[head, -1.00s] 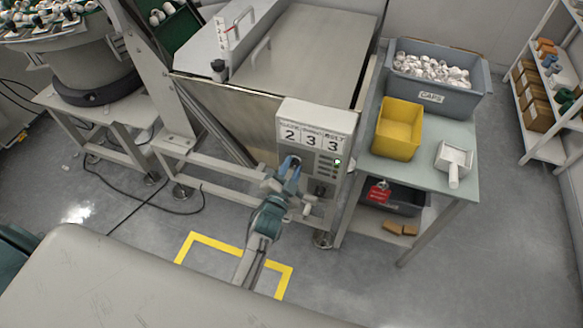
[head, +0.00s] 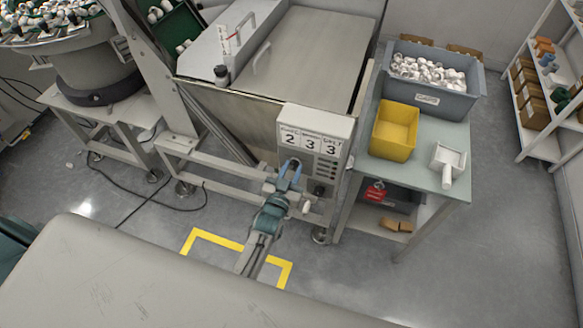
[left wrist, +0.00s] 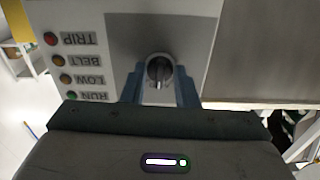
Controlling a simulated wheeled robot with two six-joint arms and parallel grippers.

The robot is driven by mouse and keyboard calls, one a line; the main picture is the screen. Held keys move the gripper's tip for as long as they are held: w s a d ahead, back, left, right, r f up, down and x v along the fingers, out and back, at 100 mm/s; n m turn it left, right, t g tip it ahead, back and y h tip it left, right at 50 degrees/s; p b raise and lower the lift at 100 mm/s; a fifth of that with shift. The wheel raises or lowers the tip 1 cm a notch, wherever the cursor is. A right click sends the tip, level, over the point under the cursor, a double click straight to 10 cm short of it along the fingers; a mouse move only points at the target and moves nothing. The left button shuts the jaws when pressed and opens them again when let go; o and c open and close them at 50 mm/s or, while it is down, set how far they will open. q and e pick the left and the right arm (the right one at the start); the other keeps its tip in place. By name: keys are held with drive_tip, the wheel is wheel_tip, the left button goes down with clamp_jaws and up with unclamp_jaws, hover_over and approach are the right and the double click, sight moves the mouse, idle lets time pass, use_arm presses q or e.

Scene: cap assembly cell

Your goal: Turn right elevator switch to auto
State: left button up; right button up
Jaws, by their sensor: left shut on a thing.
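The control box (head: 318,122) on the front of the steel hopper shows the digits 2, 3, 3. My left gripper (head: 291,165) reaches up to its face, below the digits. In the left wrist view, the dark round switch knob (left wrist: 160,72) with a pale pointer line sits between the two blue fingers of my left gripper (left wrist: 159,88), which is shut on it. Its position labels cannot be read. The lamp column (left wrist: 62,68) beside it is marked TRIP, BELT, LOW and RUN, upside down in this view. My right gripper is not in view.
A side table (head: 440,175) at right holds a yellow bin (head: 394,145), a grey bin (head: 445,100) of white caps and a white scoop (head: 447,162). A red tag (head: 375,190) hangs under its edge. A bowl feeder (head: 85,70) stands at left. The floor in front is open.

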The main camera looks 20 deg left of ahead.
use_arm(q)
drive_tip(key=shift+n, duration=0.3)
drive_tip(key=o, duration=1)
drive_tip(key=shift+s+f, duration=0.15)
drive_tip(key=shift+s, duration=0.4)
drive_tip(key=s+b, duration=0.1)
drive_tip(key=s, duration=0.8)
drive_tip(key=shift+s+a+b, duration=0.15)
drive_tip(key=shift+s+b, duration=0.15)
drive_tip(key=shift+s, duration=0.1)
